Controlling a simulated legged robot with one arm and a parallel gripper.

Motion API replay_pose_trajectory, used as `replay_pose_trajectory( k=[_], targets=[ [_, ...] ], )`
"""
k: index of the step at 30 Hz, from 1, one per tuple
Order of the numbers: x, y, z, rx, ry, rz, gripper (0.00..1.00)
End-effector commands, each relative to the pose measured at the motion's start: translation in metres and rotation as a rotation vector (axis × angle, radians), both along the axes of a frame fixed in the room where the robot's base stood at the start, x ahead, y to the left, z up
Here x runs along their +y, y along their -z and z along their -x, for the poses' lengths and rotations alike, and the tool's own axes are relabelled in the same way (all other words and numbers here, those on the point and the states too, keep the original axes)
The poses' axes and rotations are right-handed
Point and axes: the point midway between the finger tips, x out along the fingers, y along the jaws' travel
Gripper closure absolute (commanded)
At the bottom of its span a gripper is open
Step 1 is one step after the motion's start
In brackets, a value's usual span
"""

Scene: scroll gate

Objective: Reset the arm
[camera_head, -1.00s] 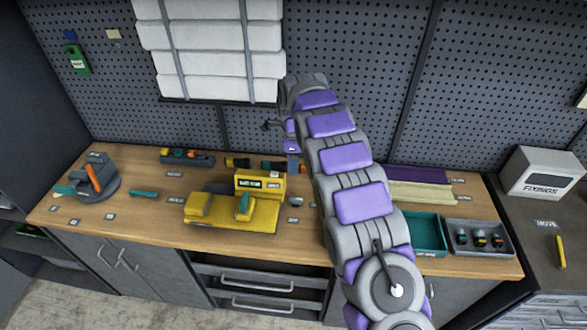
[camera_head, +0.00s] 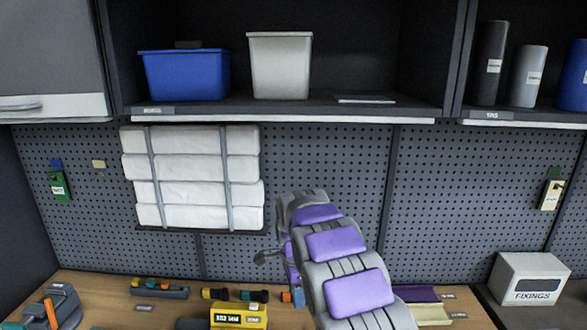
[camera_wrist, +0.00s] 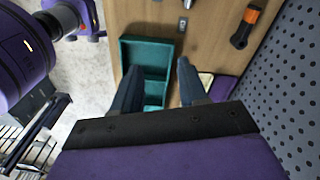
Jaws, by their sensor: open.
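My gripper (camera_wrist: 158,78) shows in the wrist view with its two dark blue fingers apart and nothing between them. Beyond the fingers is a teal tray (camera_wrist: 166,52) on the wooden bench, with a gap between them. In the head view my purple and grey arm rises from the lower right and bends over at its top in front of the pegboard. My gripper is mostly hidden behind the arm there.
A pegboard (camera_head: 330,165) with white rolls (camera_head: 190,178) stands behind the arm. Above is a shelf (camera_head: 330,108) with a blue bin (camera_head: 185,76) and a white bin (camera_head: 280,66). A yellow device (camera_head: 238,316) and a FIXINGS box (camera_head: 530,280) stand below.

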Motion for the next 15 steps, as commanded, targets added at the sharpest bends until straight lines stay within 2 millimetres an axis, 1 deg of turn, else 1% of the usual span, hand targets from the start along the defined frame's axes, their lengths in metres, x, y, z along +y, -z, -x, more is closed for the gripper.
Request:
replay_pose_trajectory(
  k=[1,5,6,8,9,11,12,14,15],
  targets=[
    [-0.01,-0.009,0.012,0.003,-0.037,0.002,0.57],
    [-0.032,-0.027,0.043,0.017,-0.15,0.005,0.57],
    [-0.039,-0.031,0.054,0.023,-0.183,0.004,0.57],
    [-0.048,-0.038,0.07,0.03,-0.235,0.003,0.57],
    [-0.054,-0.042,0.082,0.037,-0.27,0.002,0.57],
    [-0.063,-0.047,0.099,0.045,-0.324,0.0,0.57],
    [-0.068,-0.05,0.112,0.051,-0.358,-0.003,0.57],
    [-0.076,-0.054,0.13,0.06,-0.413,-0.008,0.57],
    [-0.081,-0.057,0.143,0.065,-0.45,-0.01,0.57]
  ],
)
